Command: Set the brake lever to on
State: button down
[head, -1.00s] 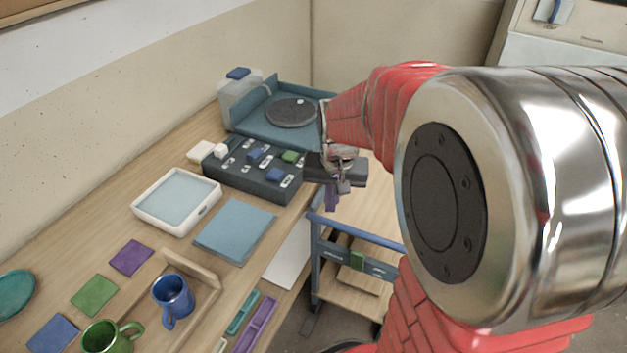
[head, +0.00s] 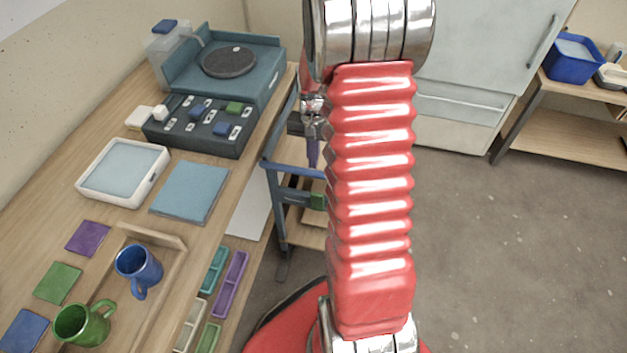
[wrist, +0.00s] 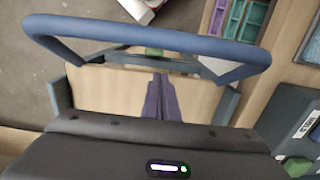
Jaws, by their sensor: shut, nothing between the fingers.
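My gripper (head: 314,160) hangs over the blue-handled cart (head: 267,163) beside the workbench, partly behind my arm. Its purple fingers (wrist: 162,98) are together and empty in the wrist view, pointing at the cart's wooden deck, short of the blue push bar (wrist: 150,36). A green piece (head: 318,201) sits on the cart's crossbar, and it also shows just under the push bar in the wrist view (wrist: 153,51). It may be the brake lever, but its setting cannot be read. My gripper is apart from it.
The workbench at left holds a dark control box (head: 200,127) with coloured switches, a turntable unit (head: 262,60), a white tray (head: 82,187) and mugs (head: 138,270). A grey cabinet (head: 490,60) and a shelf (head: 570,135) stand behind. The floor at right is clear.

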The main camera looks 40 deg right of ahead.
aim_at(311, 192)
notch_tip(311, 192, down, 10)
jog(key=shift+a, duration=0.15)
dwell(0.7)
jog(key=shift+s, duration=0.1)
jog(key=shift+s+a, duration=0.6)
jog(key=shift+a, duration=0.2)
notch_tip(311, 192, up, 10)
jog(key=shift+s+a+f, duration=0.15)
jog(key=shift+s+a, duration=0.15)
jog(key=shift+a, duration=0.15)
dwell(0.3)
dwell(0.5)
